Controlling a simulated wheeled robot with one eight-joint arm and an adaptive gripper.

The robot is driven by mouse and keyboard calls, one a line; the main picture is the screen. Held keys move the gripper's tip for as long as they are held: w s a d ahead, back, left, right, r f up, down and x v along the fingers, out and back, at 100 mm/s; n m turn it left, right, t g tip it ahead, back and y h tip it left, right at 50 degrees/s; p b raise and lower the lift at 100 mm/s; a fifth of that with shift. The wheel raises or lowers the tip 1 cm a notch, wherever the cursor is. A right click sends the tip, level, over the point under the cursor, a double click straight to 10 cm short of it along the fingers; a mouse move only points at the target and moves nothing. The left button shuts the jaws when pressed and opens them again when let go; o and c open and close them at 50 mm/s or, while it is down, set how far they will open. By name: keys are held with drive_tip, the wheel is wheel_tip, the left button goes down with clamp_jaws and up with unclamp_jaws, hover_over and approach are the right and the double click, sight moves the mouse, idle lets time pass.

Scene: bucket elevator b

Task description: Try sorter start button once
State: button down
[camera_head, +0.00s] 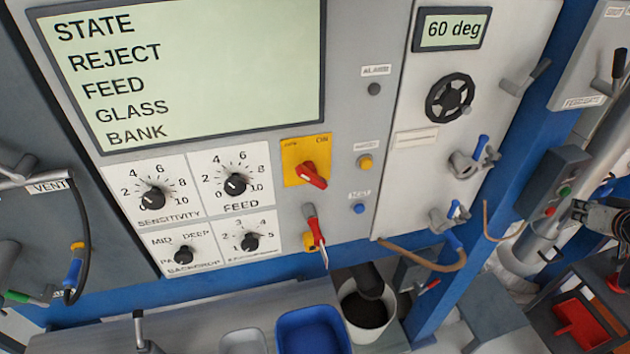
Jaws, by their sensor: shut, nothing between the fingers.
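A grey push-button box (556,187) is fixed on the blue post at the right. It carries a green button (565,191) and a red button (550,211). No label naming the sorter start is legible on it. My gripper (580,211) comes in from the right edge, partly cut off, with its shut, empty tip close to the box's right side. I cannot tell whether it touches the box. The sorter panel has a display (190,75), a red rotary switch (312,176) on a yellow plate, a yellow button (365,162) and a blue button (359,208).
Several dials (152,198) sit below the display. A handwheel (450,98) and blue-handled valves stand between panel and post. Pipework crowds the right side.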

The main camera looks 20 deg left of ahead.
drive_tip(key=shift+w+a, duration=0.1)
drive_tip(key=shift+w, duration=0.05)
drive_tip(key=shift+w+a, duration=0.15)
drive_tip(key=shift+w, duration=0.05)
idle(0.3)
drive_tip(key=shift+w+a, duration=0.3)
drive_tip(key=shift+w, duration=0.1)
idle(0.9)
drive_tip(key=shift+s, duration=0.1)
drive_tip(key=shift+s+d+b, duration=0.4)
drive_tip(key=shift+s+d, duration=0.15)
drive_tip(key=shift+s, duration=0.1)
drive_tip(key=s+d, duration=0.3)
drive_tip(key=s, duration=0.1)
drive_tip(key=shift+s+d, duration=0.4)
idle(0.8)
